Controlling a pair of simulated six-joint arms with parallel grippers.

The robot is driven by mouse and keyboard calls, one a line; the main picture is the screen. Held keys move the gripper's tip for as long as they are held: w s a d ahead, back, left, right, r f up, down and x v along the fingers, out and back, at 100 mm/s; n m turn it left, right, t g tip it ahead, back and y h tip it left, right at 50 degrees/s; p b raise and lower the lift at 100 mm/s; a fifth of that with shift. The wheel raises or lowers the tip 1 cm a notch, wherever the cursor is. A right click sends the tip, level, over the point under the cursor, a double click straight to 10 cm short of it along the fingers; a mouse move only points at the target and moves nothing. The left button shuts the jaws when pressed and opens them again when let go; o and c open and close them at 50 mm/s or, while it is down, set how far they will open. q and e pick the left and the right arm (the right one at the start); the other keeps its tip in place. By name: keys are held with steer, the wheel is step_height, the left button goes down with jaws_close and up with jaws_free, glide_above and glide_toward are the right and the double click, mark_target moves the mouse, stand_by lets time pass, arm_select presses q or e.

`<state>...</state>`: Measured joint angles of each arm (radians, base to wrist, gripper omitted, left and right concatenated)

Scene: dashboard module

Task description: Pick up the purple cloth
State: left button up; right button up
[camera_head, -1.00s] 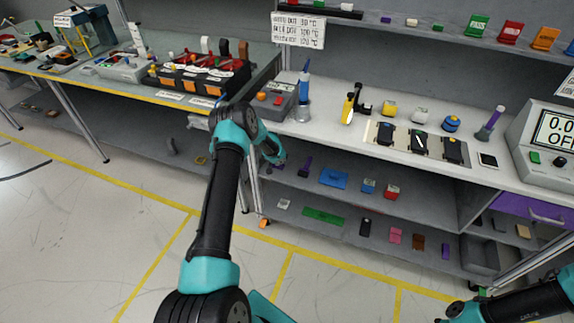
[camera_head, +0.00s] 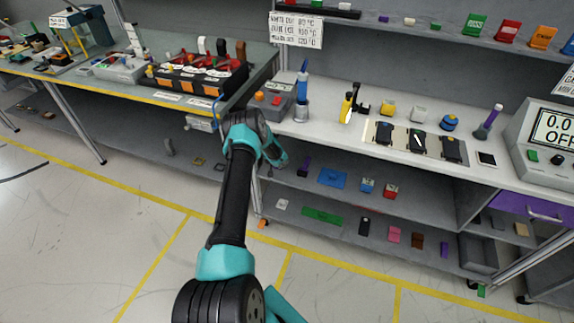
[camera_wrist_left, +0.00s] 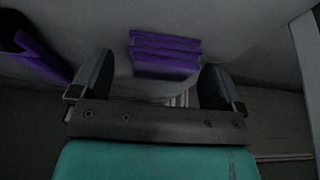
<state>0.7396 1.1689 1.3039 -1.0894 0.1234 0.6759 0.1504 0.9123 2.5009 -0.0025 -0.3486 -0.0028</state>
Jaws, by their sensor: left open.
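The purple cloth (camera_wrist_left: 165,53) shows in the left wrist view as a folded, layered stack on a light grey surface. My left gripper (camera_wrist_left: 158,66) is open and empty, with one finger to each side of the cloth's near edge and the cloth ahead of the fingers. In the head view my left gripper (camera_head: 277,158) is at the left end of the upper shelf under the white bench. I cannot make out the cloth there; the gripper and arm seem to hide it. My right gripper is not in view.
A dark purple object (camera_head: 304,166) stands on the shelf near the left gripper; a purple and black object (camera_wrist_left: 40,58) shows at left in the wrist view. A blue item (camera_head: 332,177) lies further right. The bench top (camera_head: 335,125) is above the shelf, with a bench leg close by.

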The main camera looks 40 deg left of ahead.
arm_select(q)
steer(key=shift+s, duration=0.1)
stand_by(0.3)
steer(key=c, duration=1)
